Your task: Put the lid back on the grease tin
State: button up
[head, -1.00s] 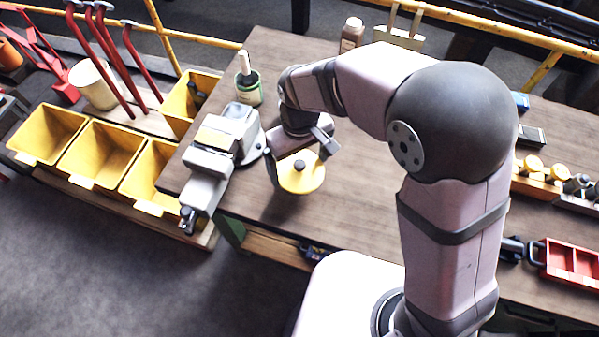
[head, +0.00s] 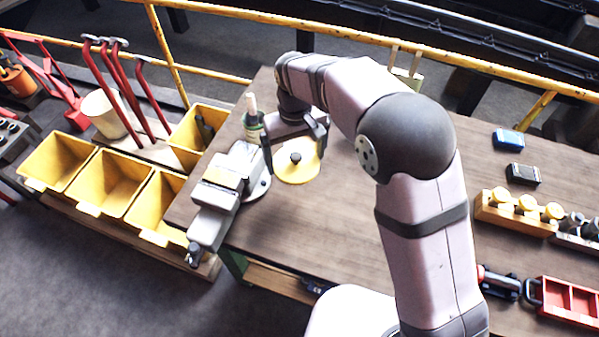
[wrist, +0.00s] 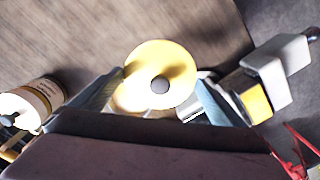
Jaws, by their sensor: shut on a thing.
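The lid, a yellow disc with a dark knob (head: 297,168), is between the two fingers of my gripper (head: 293,153). A green tin (head: 252,132) with a pale-handled brush stands behind my gripper, partly hidden. I cannot tell for certain whether this is the grease tin. The lid's height above the bench is unclear.
A grey vise (head: 222,190) stands close left of the lid. Yellow bins (head: 57,162) lie beyond it. A labelled container (wrist: 45,92) is at the wrist view's left. Wooden rack (head: 515,215) and red tray (head: 572,302) are right. The bench middle is clear.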

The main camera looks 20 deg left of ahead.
jog(key=w+a+m+p, duration=0.2)
jog(key=w+p, duration=0.5)
jog(key=w, duration=0.5)
jog(key=shift+a+r+m+p, duration=0.2)
jog(key=shift+m+p, duration=0.15)
jog(key=shift+m, duration=0.15)
jog(key=shift+f, duration=0.15)
jog(key=shift+f+b, duration=2)
jog(key=shift+f, duration=1)
jog(key=shift+f+b, duration=0.2)
jog(key=shift+b, duration=0.35)
dwell(0.4)
jog(key=o, duration=0.7)
